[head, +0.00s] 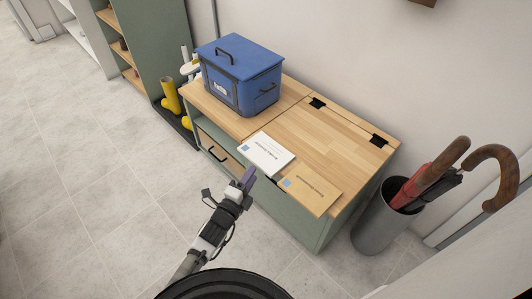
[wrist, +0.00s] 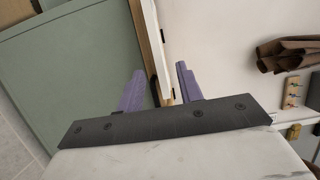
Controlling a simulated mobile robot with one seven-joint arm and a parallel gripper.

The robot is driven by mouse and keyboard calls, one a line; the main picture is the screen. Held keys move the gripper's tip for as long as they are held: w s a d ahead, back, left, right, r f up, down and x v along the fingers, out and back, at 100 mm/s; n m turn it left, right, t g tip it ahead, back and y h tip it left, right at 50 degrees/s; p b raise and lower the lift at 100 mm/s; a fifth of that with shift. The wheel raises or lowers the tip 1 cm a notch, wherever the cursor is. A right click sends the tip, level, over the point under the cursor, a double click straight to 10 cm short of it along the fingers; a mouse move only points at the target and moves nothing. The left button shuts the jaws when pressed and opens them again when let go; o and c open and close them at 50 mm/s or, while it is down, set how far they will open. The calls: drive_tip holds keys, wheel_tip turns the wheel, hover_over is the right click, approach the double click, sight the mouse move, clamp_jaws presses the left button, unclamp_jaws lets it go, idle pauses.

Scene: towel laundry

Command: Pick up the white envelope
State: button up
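The white envelope (head: 266,153) lies flat on the wooden top of a low green cabinet, at its front edge, with a blue square and print on it. My gripper (head: 247,178) is just in front of that edge, close to the envelope's near side. In the wrist view my gripper (wrist: 161,88) is open, its two purple fingers apart. A thin pale and tan edge (wrist: 160,60) shows between the fingers; I cannot tell which part is envelope and which is cabinet top. No grip on anything is visible.
A tan envelope (head: 311,195) lies to the right of the white one. A blue lidded box (head: 240,80) stands behind left on the cabinet (head: 330,130). An umbrella bin (head: 378,222) stands at the right. Yellow boots (head: 171,97) stand at the left. The tiled floor at left is clear.

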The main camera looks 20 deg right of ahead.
sight(267, 155)
drive_tip(key=x, duration=0.5)
drive_tip(key=shift+c, duration=0.3)
clamp_jaws()
